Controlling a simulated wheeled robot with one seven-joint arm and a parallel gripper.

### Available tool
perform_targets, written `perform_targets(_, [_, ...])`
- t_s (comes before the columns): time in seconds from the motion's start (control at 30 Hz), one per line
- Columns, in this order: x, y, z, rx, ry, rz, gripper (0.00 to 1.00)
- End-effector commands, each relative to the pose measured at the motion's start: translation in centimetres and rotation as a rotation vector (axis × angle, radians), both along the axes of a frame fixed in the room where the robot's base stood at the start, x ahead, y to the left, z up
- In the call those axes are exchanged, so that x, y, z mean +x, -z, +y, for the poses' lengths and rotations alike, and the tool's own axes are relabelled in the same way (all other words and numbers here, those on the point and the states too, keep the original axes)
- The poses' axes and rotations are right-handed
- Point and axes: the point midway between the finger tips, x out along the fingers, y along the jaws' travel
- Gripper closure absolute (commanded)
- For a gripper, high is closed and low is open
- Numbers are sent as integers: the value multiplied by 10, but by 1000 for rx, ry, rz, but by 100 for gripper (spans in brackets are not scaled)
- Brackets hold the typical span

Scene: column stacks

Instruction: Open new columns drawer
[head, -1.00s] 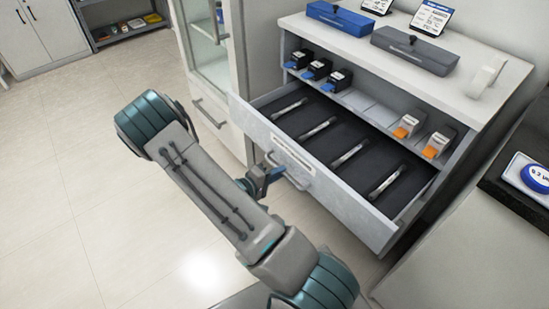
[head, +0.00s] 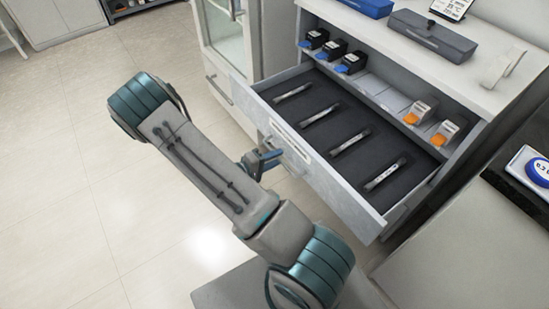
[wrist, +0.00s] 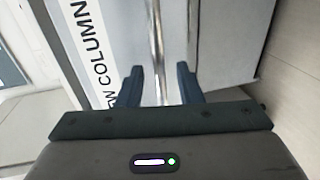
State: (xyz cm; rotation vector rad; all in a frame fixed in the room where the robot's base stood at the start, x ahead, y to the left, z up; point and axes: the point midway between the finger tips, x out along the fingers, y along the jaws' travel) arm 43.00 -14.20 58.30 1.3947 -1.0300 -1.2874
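The new columns drawer (head: 335,180) is pulled well out of the cabinet, and its dark insert (head: 362,140) holds several thin metal columns (head: 348,140). Its grey front shows in the wrist view (wrist: 225,45), with a white label (wrist: 88,35) reading "...W COLUMN...". The metal handle (wrist: 156,45) runs between the two fingertips of my gripper (wrist: 158,85). The fingers are apart, with a gap seen on each side of the bar, so the gripper looks open around or just in front of it. In the head view my gripper (head: 268,160) is at the drawer front, partly hidden by my arm.
Small boxes with blue tabs (head: 332,50) and orange tabs (head: 418,112) stand on the shelf behind the drawer. A grey case (head: 428,35) lies on the cabinet top. A glass-door cabinet (head: 222,35) stands left of it. The floor at left is clear.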

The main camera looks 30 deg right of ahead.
Motion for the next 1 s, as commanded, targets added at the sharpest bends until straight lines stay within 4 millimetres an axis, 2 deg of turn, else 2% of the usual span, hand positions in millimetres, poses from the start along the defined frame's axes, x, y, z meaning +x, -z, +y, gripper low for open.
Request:
perform_targets(0.23, [-1, 0, 1, 0, 2, 0, 67])
perform_targets(0.37, [-1, -3, 12, 0, -1, 0, 67])
perform_targets(0.8, [-9, -22, 104, 2, -2, 0, 67])
perform_targets(1.0, [-12, -27, 129, 0, -1, -1, 67])
